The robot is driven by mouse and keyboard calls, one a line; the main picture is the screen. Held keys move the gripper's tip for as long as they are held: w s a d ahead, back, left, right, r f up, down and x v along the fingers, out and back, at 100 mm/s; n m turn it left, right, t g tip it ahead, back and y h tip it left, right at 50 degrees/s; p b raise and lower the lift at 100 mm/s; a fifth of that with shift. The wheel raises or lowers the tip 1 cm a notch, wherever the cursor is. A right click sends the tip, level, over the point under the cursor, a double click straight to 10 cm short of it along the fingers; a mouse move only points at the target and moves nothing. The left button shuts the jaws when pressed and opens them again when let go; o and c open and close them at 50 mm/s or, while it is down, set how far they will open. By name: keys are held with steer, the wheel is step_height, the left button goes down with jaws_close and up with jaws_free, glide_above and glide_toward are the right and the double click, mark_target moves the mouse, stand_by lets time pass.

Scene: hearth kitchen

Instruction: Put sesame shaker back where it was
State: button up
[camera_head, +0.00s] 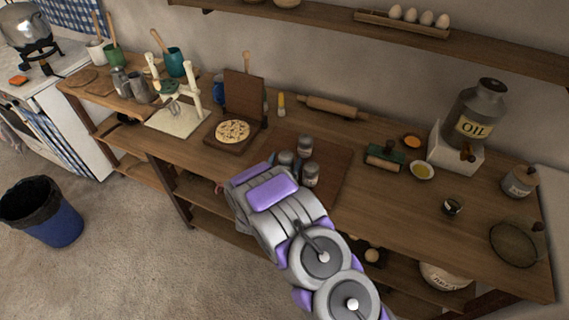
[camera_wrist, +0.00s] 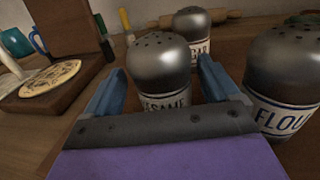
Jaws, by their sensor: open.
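The sesame shaker (camera_wrist: 160,72), a grey metal-domed shaker with a pale label reading "SESAME", stands upright between the two blue fingers of my gripper (camera_wrist: 160,80) in the wrist view. My gripper is open around it; I cannot tell whether either finger touches it. The sugar shaker (camera_wrist: 192,42) stands just behind, and the flour shaker (camera_wrist: 284,75) is close on the right. They also show in the head view: sugar (camera_head: 305,146), flour (camera_head: 311,174).
The shakers stand on a dark board (camera_head: 334,164) on the wooden counter. A flatbread (camera_head: 233,131) on a wooden stand is to the left. A rolling pin (camera_head: 333,107) lies behind.

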steer(key=s, duration=0.3)
steer(key=s+a+p, duration=0.1)
steer(key=s, duration=0.3)
steer(key=s+a+p, duration=0.1)
steer(key=s, duration=0.3)
steer(key=shift+a+r, duration=0.1)
steer(key=shift+s, duration=0.45)
